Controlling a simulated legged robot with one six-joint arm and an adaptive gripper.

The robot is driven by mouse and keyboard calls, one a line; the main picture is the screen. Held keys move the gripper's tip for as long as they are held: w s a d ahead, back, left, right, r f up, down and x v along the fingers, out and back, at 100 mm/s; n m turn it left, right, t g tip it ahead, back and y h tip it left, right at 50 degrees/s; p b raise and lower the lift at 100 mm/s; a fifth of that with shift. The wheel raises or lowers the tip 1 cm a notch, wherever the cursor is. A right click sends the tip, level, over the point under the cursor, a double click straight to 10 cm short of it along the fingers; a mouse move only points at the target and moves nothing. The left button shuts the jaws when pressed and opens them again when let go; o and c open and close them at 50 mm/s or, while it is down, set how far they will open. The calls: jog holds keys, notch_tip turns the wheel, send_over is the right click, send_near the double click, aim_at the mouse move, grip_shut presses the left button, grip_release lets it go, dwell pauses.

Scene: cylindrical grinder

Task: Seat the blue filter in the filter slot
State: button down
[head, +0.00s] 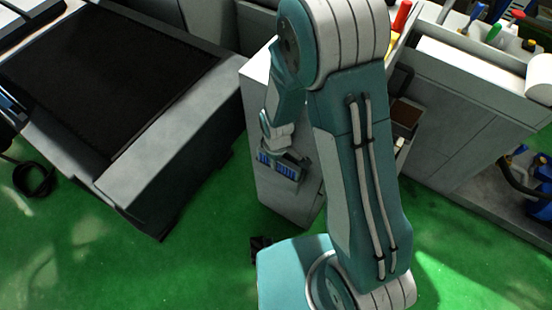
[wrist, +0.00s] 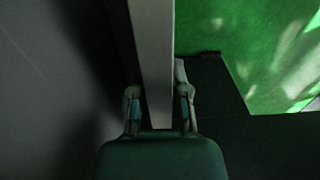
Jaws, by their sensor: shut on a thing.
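The blue filter (head: 284,171) shows as blue patches in a grey frame, in front of the light grey cabinet. My gripper (head: 277,152) is at its upper edge, and the fingers partly cover it. In the wrist view my gripper (wrist: 157,92) has one finger on each side of a long pale grey bar. This looks like the filter seen edge-on, with no blue face showing. My gripper is shut on it. I cannot pick out the filter slot for certain; my arm hides part of the cabinet.
The grey cabinet (head: 284,205) stands close behind the filter. A dark-topped machine bed (head: 110,80) is at the left. A grey bench (head: 465,90) with coloured tools is at the right. Green floor (head: 190,235) is open in front.

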jog(key=shift+f, duration=0.75)
jog(key=c, duration=0.5)
grip_release()
jog(key=shift+c, duration=0.2)
notch_tip(320, 180, up, 12)
jog(key=shift+f, duration=0.1)
